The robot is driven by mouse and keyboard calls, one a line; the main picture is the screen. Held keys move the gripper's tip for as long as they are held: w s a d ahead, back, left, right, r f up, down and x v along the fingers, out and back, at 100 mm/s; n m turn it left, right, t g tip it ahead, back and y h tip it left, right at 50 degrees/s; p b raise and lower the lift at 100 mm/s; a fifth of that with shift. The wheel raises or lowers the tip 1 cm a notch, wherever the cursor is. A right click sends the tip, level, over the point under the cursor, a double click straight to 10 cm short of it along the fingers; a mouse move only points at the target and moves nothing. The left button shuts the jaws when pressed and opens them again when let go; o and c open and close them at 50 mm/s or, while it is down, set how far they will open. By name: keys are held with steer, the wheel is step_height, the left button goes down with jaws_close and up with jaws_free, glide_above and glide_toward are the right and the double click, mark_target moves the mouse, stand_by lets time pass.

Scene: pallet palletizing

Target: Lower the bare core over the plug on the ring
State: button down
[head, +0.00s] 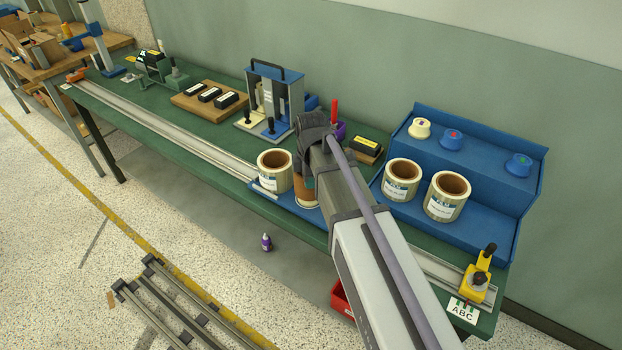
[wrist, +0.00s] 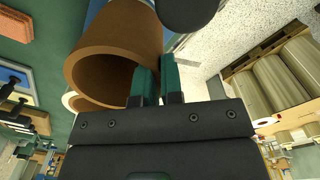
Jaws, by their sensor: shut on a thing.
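The bare core (head: 304,192) is a brown cardboard tube under my gripper, partly hidden by my arm in the head view. In the wrist view the core (wrist: 112,58) shows its open end, with the teal fingers of my gripper (wrist: 157,78) shut on its wall. A pale rim, probably the ring (head: 308,205), shows at the core's lower end in the head view. A pale edge also shows past the core in the wrist view (wrist: 70,101). The plug is hidden, so I cannot tell whether the core is around it or above it.
A labelled roll (head: 273,182) stands close left of the core. Two more rolls (head: 401,188) (head: 444,205) stand on the blue stepped rack (head: 490,222), with several caps on its upper step. A blue press-like fixture (head: 262,90) stands behind left. A yellow device (head: 477,285) is at the bench's right end.

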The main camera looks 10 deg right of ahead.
steer(key=shift+f+b, duration=1.1)
steer(key=shift+f, duration=0.2)
steer(key=shift+f, duration=0.25)
steer(key=shift+f+b, duration=0.1)
steer(key=shift+b, duration=0.25)
steer(key=shift+f, duration=0.15)
steer(key=c, duration=1.2)
jaws_free()
step_height(320, 180, up, 8)
steer(key=p, duration=0.8)
